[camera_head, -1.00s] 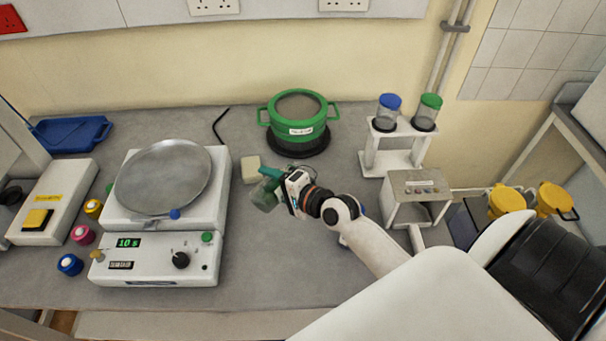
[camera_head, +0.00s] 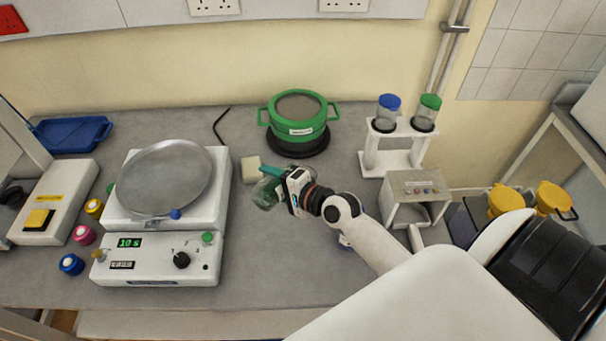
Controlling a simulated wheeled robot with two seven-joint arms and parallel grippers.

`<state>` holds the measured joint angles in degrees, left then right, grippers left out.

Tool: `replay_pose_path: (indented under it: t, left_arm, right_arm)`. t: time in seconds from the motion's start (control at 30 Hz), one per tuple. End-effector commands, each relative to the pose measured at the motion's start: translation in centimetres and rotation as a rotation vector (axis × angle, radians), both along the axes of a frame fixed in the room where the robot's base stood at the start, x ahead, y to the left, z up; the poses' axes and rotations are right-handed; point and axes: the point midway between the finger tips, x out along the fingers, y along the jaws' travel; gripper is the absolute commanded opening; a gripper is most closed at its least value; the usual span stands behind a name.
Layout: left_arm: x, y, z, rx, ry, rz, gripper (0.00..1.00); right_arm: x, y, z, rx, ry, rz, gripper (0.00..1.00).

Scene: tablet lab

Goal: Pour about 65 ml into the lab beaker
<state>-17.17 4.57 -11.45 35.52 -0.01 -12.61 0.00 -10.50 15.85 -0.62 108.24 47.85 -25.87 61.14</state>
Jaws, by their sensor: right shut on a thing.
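My right gripper (camera_head: 283,180) is shut on a clear, greenish vessel (camera_head: 266,195) above the middle of the bench. One teal finger shows along the vessel's upper side. The vessel looks tilted, but the gripper hides part of it. I cannot tell whether it is the lab beaker or the vessel poured from, nor how much liquid it holds. No other beaker is clearly visible under it. My left gripper is not in view.
A white device with a round metal plate (camera_head: 164,178) stands left on the grey bench (camera_head: 255,255). A green pot (camera_head: 299,118) and a pale block (camera_head: 251,169) are behind the gripper. A white rack (camera_head: 392,160) with two capped jars stands right. The front middle is clear.

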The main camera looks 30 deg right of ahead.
Motion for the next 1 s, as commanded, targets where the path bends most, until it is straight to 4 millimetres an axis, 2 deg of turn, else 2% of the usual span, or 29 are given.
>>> replay_pose_path:
  t: [1.0]
  left_arm:
    - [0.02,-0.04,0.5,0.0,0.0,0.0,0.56]
  right_arm:
    - [-0.1,0.33,0.52,0.051,0.015,0.0,0.25]
